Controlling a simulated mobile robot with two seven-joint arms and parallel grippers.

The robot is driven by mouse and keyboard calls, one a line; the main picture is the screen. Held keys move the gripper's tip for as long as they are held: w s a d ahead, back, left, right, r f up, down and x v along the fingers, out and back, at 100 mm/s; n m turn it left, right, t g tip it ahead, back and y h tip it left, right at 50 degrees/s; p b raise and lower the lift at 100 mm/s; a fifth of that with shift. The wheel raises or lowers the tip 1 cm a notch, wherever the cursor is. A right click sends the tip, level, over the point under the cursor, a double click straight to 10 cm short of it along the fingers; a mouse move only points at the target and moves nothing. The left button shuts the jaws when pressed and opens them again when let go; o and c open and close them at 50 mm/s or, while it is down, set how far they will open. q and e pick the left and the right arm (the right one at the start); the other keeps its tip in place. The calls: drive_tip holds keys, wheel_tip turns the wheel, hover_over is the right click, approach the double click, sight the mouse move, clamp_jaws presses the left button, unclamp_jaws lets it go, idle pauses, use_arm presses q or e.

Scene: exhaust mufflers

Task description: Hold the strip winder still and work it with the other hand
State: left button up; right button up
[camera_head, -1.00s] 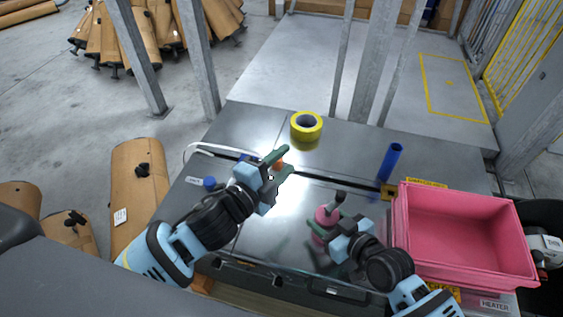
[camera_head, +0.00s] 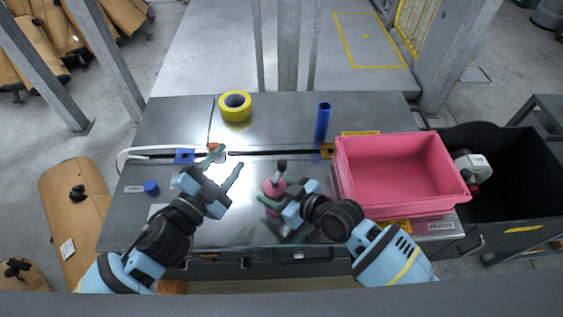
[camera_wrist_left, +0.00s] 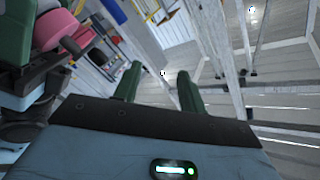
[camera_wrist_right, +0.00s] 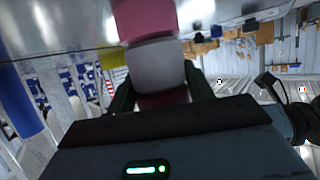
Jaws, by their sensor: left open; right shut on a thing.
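The strip winder is a small pink body with a dark crank knob on top (camera_head: 275,188). It stands on the grey metal bench. My right gripper (camera_head: 275,203) is shut on its body from the right; in the right wrist view the pink and grey winder (camera_wrist_right: 157,62) fills the space between the fingers. My left gripper (camera_head: 226,166) is open and empty, to the left of the winder and apart from it. In the left wrist view its two fingers (camera_wrist_left: 160,90) are spread with nothing between them, and the pink winder (camera_wrist_left: 58,28) shows at the upper left.
A yellow tape roll (camera_head: 236,114) and an upright blue tube (camera_head: 323,122) stand at the back of the bench. A pink bin (camera_head: 400,205) sits at the right. A blue cap (camera_head: 151,187) is at the left. A black tub (camera_head: 515,220) stands beyond the bench.

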sight(279, 168)
use_arm(q)
drive_tip(key=s+d+f+n+g+h, duration=0.2)
drive_tip(key=s+d+f+n+h, duration=0.1)
drive_tip(key=s+f+n, duration=0.1)
drive_tip(key=shift+s+d+f+n+g, duration=0.25)
drive_tip(key=shift+s+f+n+g, duration=0.15)
drive_tip(key=shift+s+n, duration=0.55)
drive_tip(key=shift+w+d, duration=0.1)
drive_tip(key=x, duration=1.1)
drive_tip(key=shift+w+d+r, duration=0.15)
drive_tip(key=shift+w+d, duration=0.05)
drive_tip(key=shift+d, duration=0.15)
drive_tip(key=shift+c, duration=0.4)
clamp_jaws()
drive_tip(key=shift+h, duration=0.3)
drive_tip(key=shift+m+g, duration=0.3)
drive_tip(key=shift+m, duration=0.05)
